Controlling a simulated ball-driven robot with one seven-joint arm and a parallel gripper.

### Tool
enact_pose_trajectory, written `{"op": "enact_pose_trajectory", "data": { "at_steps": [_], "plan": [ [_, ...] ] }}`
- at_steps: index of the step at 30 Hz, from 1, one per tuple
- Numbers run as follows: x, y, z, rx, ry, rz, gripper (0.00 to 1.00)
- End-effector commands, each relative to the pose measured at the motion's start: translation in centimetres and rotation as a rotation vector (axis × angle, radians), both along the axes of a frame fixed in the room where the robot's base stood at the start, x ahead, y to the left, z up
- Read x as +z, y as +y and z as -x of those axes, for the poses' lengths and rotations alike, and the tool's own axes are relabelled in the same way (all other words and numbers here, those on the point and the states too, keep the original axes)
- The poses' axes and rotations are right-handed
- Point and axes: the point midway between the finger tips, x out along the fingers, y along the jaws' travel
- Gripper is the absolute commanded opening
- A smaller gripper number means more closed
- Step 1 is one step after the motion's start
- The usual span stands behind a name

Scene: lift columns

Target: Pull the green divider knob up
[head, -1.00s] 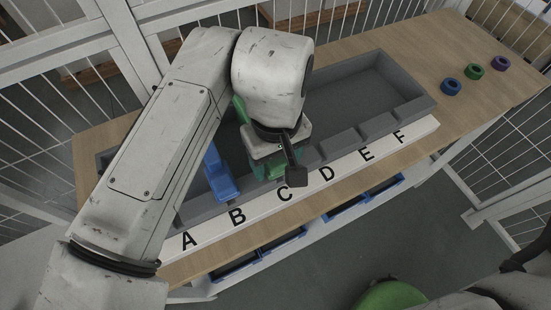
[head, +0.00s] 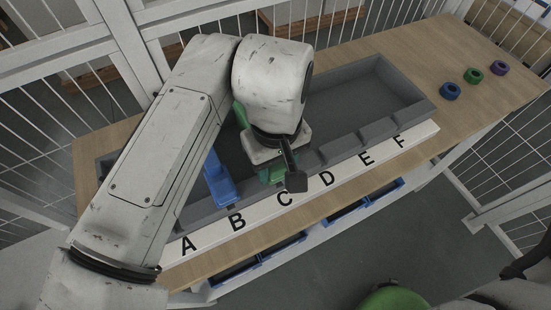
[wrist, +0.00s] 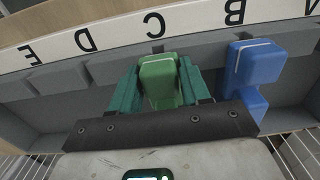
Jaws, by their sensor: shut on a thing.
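The green divider knob (wrist: 160,74) is in the middle of the wrist view, in line with the letter C. My gripper (wrist: 160,82) has its teal fingers on both sides of it and is shut on it. In the head view my gripper (head: 271,174) points down into the grey tray, and my wrist hides most of the knob. A green part of the divider (head: 240,113) shows behind my wrist. I cannot tell whether the divider is raised from its seat.
A blue divider (head: 218,180) stands close by, near B; its knob (wrist: 254,62) is beside my gripper. The grey tray (head: 395,85) is empty to the right. Blue (head: 450,91), green (head: 473,75) and purple (head: 500,68) rings lie on the table's far right.

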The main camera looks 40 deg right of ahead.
Motion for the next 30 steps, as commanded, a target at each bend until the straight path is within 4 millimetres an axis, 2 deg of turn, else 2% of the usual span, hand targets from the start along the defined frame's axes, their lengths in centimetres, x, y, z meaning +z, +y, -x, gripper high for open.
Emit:
{"op": "enact_pose_trajectory", "data": {
  "at_steps": [17, 18, 19, 30],
  "plan": [
    [1.5, 0.0, 0.0, 0.000, -0.002, 0.002, 0.27],
    [1.6, 0.0, 0.0, 0.000, -0.003, 0.002, 0.25],
    [1.7, 0.0, -0.1, 0.000, -0.003, 0.002, 0.18],
    [2.6, 0.0, 0.0, 0.000, -0.001, 0.001, 0.19]
  ]
}}
